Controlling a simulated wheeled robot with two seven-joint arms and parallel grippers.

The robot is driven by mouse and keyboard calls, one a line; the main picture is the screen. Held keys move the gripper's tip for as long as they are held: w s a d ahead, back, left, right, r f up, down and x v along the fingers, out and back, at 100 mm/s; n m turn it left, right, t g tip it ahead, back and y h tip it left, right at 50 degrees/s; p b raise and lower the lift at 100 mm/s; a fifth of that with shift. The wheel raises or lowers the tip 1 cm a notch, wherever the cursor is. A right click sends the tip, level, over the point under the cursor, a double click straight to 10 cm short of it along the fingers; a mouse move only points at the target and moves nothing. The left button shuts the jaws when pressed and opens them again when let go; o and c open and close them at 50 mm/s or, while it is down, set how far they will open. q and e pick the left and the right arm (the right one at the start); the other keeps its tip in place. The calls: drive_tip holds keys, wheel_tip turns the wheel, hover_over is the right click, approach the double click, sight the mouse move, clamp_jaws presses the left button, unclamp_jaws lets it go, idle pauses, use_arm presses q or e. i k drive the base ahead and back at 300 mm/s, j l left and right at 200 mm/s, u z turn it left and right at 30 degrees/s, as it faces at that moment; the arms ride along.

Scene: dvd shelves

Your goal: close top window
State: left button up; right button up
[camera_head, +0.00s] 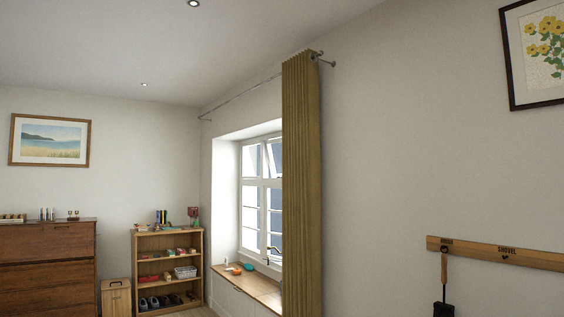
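The white-framed window (261,197) is set in a recess in the right-hand wall, left of the curtain. Its small top panes (273,158) sit above a horizontal bar; at least one top sash looks tilted out of its frame. The lower panes are tall, with a dark handle or stay (274,250) near the bottom. The window's right part is hidden behind the curtain. Neither of my grippers is in view.
A mustard curtain (302,185) hangs from a rod. A wooden sill bench (255,286) with small items lies below the window. A bookshelf (140,248) and a drawer chest (47,268) stand left. A wooden rail (520,256) with a hanging shovel (444,285) is at right.

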sight(274, 174)
drive_tip(key=i+j+u, duration=0.3)
drive_tip(key=i, duration=0.3)
drive_tip(key=i+j+u, duration=0.3)
drive_tip(key=i, duration=0.3)
drive_tip(key=i+u, duration=0.35)
drive_tip(key=i, duration=0.25)
drive_tip(key=i+z, duration=0.15)
drive_tip(key=i, duration=1.25)
drive_tip(key=i+j+z, duration=0.1)
drive_tip(key=i, duration=1.25)
drive_tip(key=i+z, duration=0.25)
drive_tip(key=i, duration=0.5)
drive_tip(key=i+j+z, duration=0.1)
drive_tip(key=i+z, duration=0.2)
drive_tip(key=i, duration=0.4)
drive_tip(key=i+z, duration=0.2)
drive_tip(key=i, duration=0.35)
drive_tip(key=i+z, duration=0.25)
drive_tip(key=i, duration=0.3)
drive_tip(key=i+j+z, duration=0.2)
drive_tip(key=i, duration=0.35)
drive_tip(key=i+z, duration=0.45)
drive_tip(key=i, duration=0.6)
